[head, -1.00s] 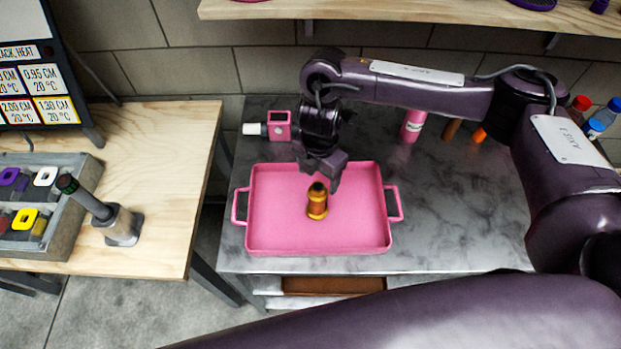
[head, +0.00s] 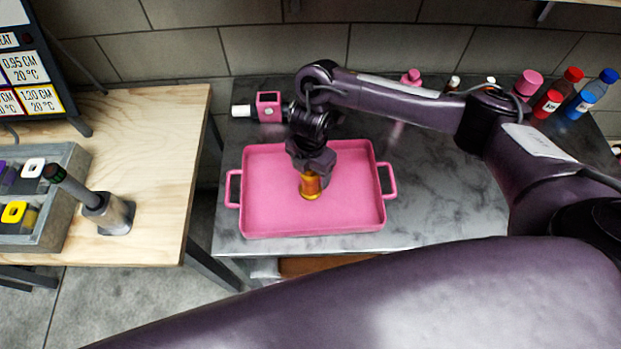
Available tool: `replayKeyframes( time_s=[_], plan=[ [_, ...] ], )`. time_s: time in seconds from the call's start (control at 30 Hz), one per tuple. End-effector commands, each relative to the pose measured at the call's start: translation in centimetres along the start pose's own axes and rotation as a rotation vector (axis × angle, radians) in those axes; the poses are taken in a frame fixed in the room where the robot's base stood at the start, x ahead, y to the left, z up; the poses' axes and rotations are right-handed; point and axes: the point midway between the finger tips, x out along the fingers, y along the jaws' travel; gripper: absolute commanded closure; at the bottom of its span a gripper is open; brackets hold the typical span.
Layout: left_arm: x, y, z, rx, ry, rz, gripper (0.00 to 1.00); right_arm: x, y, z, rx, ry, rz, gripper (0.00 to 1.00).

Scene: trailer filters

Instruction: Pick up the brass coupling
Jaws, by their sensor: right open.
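The brass coupling (head: 311,186) stands upright in the pink tray (head: 268,205), a little right of the tray's middle. It is gold-orange, and its top is hidden by my right gripper. My right gripper (head: 312,170) points down right over the coupling, with its fingers around or just beside the upper part. The jaws are open; whether a finger touches the coupling cannot be seen. My left gripper is not in view.
The tray lies on a grey marbled table (head: 450,200). A pink device (head: 268,106) stands behind it, and several bottles stand at the back right. A wooden table (head: 160,150) at left holds a grey bin (head: 65,205) and a metal tool (head: 112,215).

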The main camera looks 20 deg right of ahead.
Motion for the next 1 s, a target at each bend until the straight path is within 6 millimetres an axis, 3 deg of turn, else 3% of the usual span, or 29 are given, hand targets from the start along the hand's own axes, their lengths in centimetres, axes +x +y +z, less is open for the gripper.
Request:
replayKeyframes(
  time_s=[0.03, 0.47, 0.77, 1.0],
  plan=[
    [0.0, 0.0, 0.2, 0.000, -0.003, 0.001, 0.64, 0.0, 0.0, 0.0, 0.000, 0.000, 0.000, 0.29],
    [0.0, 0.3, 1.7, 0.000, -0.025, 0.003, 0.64, -0.1, 0.0, 0.0, 0.000, 0.000, 0.001, 0.84],
    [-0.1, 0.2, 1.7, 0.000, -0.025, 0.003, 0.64, -0.4, 0.1, 0.0, -0.001, 0.000, 0.003, 0.84],
    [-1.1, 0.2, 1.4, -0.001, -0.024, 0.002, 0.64, -3.4, 0.2, 0.1, -0.003, -0.004, 0.006, 0.84]
  ],
)
